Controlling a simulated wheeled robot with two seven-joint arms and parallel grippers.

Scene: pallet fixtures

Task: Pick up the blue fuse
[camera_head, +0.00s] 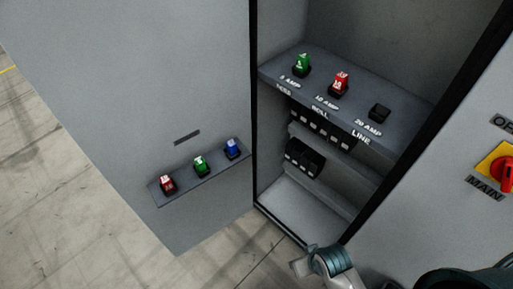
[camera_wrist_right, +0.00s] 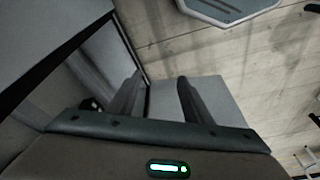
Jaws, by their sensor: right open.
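The blue fuse (camera_head: 232,148) stands upright in a black holder at the right end of a narrow shelf on the open cabinet door, in the head view. A green fuse (camera_head: 201,166) and a red fuse (camera_head: 167,184) stand to its left on the same shelf. My right gripper (camera_wrist_right: 158,86) is open in the right wrist view, with nothing seen between its fingers. Part of my right arm (camera_head: 336,262) shows low in the head view, below and right of the blue fuse and apart from it. My left gripper is not in view.
Inside the cabinet, an upper shelf (camera_head: 352,100) carries a green fuse (camera_head: 301,65), a red fuse (camera_head: 340,83) and an empty black holder (camera_head: 379,112) above the 20 AMP label. A red switch (camera_head: 503,173) is on the right panel. Open floor lies at left.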

